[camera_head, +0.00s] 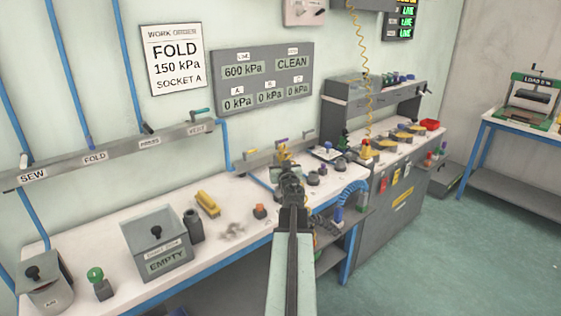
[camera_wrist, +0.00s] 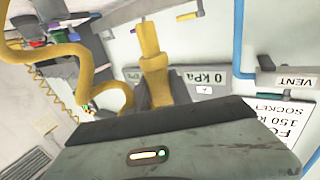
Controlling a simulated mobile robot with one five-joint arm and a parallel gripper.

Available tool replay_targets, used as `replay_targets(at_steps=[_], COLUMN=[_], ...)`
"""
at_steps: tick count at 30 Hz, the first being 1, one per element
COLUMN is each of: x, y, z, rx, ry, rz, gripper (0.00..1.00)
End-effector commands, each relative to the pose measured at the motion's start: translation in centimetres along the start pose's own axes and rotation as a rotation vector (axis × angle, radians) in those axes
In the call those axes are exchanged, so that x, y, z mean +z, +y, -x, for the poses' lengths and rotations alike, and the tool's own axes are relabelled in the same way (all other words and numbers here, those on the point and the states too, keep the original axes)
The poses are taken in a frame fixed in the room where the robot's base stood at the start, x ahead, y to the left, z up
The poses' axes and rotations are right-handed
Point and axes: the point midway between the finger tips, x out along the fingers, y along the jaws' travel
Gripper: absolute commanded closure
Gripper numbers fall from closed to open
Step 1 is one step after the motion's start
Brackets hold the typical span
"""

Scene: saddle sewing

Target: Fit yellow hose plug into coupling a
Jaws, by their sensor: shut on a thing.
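A small yellow part of the plug (camera_head: 284,151) shows above the gripper in the head view. The yellow hose (camera_wrist: 98,80) loops to the left of the jaws (camera_wrist: 160,88). I cannot pick out coupling a for certain. A display marked A (camera_head: 238,102) reads 0 kPa on the wall panel.
A grey EMPTY box (camera_head: 158,250), a yellow block (camera_head: 207,204) and a dark cylinder (camera_head: 194,226) stand on the bench (camera_head: 100,231) to the left.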

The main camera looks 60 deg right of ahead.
Motion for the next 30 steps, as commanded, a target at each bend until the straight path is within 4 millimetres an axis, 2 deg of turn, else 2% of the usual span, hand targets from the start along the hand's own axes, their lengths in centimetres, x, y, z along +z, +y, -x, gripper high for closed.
replay_targets(at_steps=[1,10,30], x=[1.0,4.0,4.1], y=[0.0,0.0,-0.1], z=[0.0,0.0,0.0], rx=[0.000,0.000,-0.002], ry=[0.000,0.000,0.000], rz=[0.000,0.000,0.000], gripper=[1.00,1.00,1.00])
